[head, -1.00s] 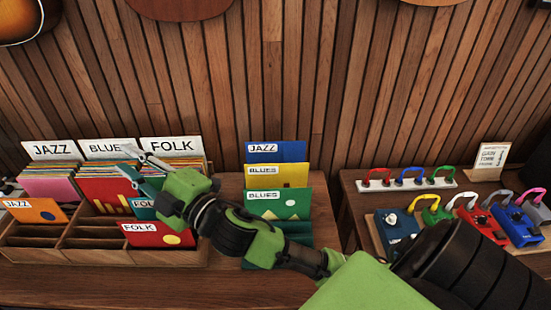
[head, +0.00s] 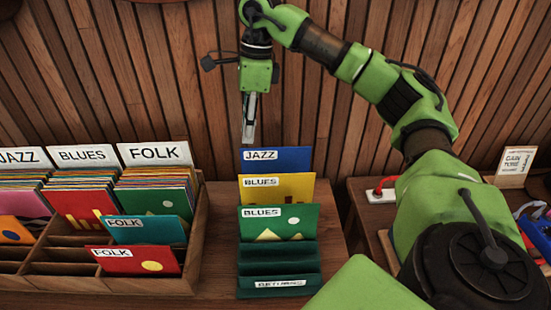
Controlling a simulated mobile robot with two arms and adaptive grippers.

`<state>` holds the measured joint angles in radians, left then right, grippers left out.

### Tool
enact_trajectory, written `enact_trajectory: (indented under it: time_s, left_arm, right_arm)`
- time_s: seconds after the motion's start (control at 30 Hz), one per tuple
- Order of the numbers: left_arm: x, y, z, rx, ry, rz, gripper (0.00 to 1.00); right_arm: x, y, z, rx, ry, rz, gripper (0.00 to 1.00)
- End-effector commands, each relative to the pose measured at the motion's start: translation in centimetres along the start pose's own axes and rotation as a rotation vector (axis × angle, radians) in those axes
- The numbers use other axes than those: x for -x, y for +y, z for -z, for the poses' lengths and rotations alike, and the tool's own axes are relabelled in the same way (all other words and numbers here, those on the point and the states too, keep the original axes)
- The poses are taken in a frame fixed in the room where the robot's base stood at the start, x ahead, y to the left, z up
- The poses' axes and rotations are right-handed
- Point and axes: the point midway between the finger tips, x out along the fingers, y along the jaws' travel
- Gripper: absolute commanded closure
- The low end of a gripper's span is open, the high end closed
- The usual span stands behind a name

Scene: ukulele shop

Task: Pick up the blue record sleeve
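The blue sleeve labelled JAZZ (head: 293,159) stands at the back of the green returns rack (head: 279,284). A yellow BLUES sleeve (head: 298,187) and a green BLUES sleeve (head: 300,220) stand in front of it and hide its lower part. My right gripper (head: 248,140) points down above the left end of the blue sleeve, near its top edge. Its fingers show nearly edge-on with nothing seen between them, so their opening cannot be told. I cannot tell whether they touch the sleeve. My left gripper is not in view.
A wooden crate (head: 198,235) at left holds sorted sleeves under JAZZ, BLUES and FOLK cards, with teal (head: 150,229) and red (head: 140,262) FOLK sleeves in front. A slatted wall (head: 190,80) rises behind. My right arm covers much of the pedal table at right.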

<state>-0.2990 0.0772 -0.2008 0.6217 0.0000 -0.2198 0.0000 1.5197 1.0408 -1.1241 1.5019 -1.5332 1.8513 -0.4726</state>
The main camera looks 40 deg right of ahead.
Motion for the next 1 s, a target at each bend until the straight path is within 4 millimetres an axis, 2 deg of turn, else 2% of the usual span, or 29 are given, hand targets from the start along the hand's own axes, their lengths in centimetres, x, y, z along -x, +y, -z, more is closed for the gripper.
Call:
enact_trajectory:
  time_s: [0.03,0.1,0.2,0.27,0.43,0.57,1.0]
  left_arm:
    - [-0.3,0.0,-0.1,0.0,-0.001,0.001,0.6]
    - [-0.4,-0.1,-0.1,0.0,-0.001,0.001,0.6]
    - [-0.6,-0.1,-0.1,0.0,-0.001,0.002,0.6]
    - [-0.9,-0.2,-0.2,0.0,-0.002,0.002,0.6]
    - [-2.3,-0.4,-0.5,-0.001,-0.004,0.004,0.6]
    - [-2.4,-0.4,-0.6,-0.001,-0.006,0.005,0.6]
    - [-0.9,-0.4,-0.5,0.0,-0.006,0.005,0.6]
  right_arm:
    - [1.1,-0.7,2.1,-0.026,0.048,0.017,0.77]
    - [2.1,-1.1,4.2,-0.054,0.1,0.026,0.77]
    - [2.6,-1.3,5.8,-0.074,0.139,0.03,0.77]
    - [2.1,-1.3,6.2,-0.078,0.149,0.029,0.77]
    - [-0.8,-1.3,6.8,-0.079,0.151,0.025,0.77]
    - [-3.2,-1.4,7.2,-0.079,0.151,0.026,0.77]
    - [-7.3,-1.3,7.9,-0.077,0.151,0.026,0.77]
